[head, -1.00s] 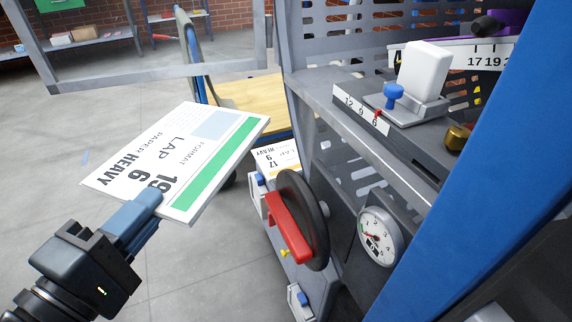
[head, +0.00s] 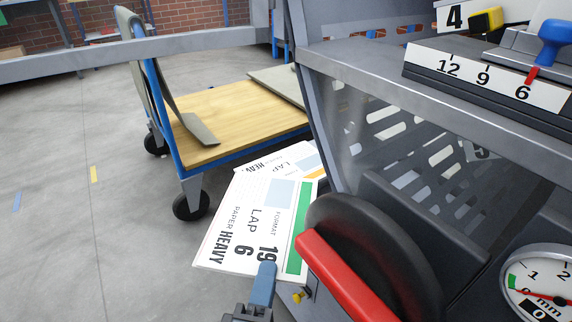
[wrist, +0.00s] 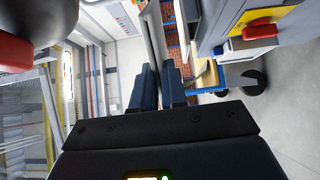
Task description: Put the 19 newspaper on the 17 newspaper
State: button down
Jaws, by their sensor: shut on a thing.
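The 19 newspaper (head: 255,215) is a flat white stack printed "LAP", "PAPER HEAVY", 19 and 6, with a green stripe. My gripper (head: 262,285) is shut on its near edge. In the wrist view my gripper (wrist: 159,82) has the thin edge of the newspaper (wrist: 154,38) between its two blue fingers. The 17 newspaper (head: 298,157), white with an orange stripe, shows just behind the 19 newspaper, which hides most of it. The two overlap in the head view; I cannot tell whether they touch.
A black wheel with a red handle (head: 345,275) stands close to the right of the 19 newspaper. The grey machine frame (head: 440,75) with a dial gauge (head: 543,290) fills the right. A wooden-decked trolley (head: 235,115) stands behind.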

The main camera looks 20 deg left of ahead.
aim_at(290, 204)
jog(key=b+x, duration=0.1)
jog(key=x, duration=0.5)
jog(key=b+x, duration=0.1)
jog(key=x, duration=0.5)
jog(key=d+f+b+x, duration=0.1)
jog(key=x, duration=0.5)
jog(key=shift+w+f+b, duration=0.1)
jog(key=shift+f+b, duration=0.95)
jog(key=shift+f, duration=0.75)
jog(key=shift+f, duration=0.15)
jog(key=c, duration=1.2)
grip_release()
jog(key=shift+o, duration=0.2)
